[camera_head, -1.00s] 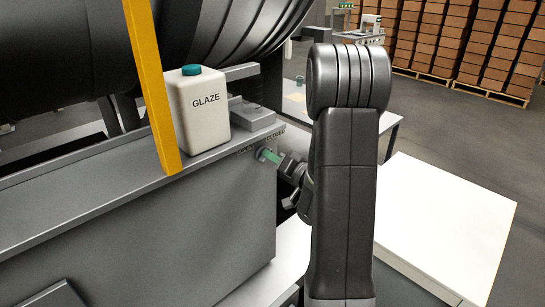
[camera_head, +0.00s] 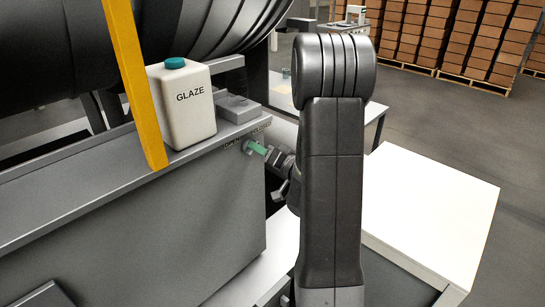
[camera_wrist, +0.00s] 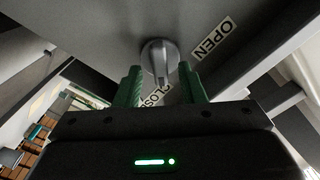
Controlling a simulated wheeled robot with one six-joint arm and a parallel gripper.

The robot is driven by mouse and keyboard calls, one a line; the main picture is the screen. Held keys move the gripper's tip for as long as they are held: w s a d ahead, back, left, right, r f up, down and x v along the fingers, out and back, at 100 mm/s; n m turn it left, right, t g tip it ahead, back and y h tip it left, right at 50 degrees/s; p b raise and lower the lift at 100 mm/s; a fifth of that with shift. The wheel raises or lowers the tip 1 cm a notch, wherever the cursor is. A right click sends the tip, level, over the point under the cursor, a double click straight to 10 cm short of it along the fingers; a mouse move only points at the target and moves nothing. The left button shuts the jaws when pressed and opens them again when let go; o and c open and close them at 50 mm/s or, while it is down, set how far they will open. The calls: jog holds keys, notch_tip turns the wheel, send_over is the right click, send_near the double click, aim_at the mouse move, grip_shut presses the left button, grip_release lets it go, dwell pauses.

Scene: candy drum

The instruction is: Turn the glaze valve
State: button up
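The glaze valve (camera_wrist: 159,60) is a grey round knob with a bar handle, on a grey panel in the wrist view. An OPEN label (camera_wrist: 212,40) lies to its upper right, and a partly hidden CLOSED label (camera_wrist: 155,95) lies below it. My gripper (camera_wrist: 161,72) is open, with one green finger on each side of the handle and a visible gap on both sides. The bar points down between the fingers. In the head view my gripper (camera_head: 257,148) is at the panel's right end; its fingers hide most of the valve. A white GLAZE bottle (camera_head: 190,112) with a teal cap stands above.
A large dark drum (camera_head: 60,45) lies behind the grey housing (camera_head: 150,215). A yellow bar (camera_head: 135,80) stands in front, left of the bottle. A white table (camera_head: 430,215) is at the right. Stacked brown boxes (camera_head: 470,40) stand at the back, with open floor before them.

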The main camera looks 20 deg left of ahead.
jog(key=b+v, duration=0.1)
jog(key=v, duration=1.2)
jog(key=shift+d+b, duration=0.2)
jog(key=shift+b, duration=0.2)
jog(key=shift+a, duration=0.1)
jog(key=p+x, duration=0.2)
jog(key=x, duration=1.1)
jog(key=shift+a, duration=0.3)
jog(key=shift+d, duration=0.1)
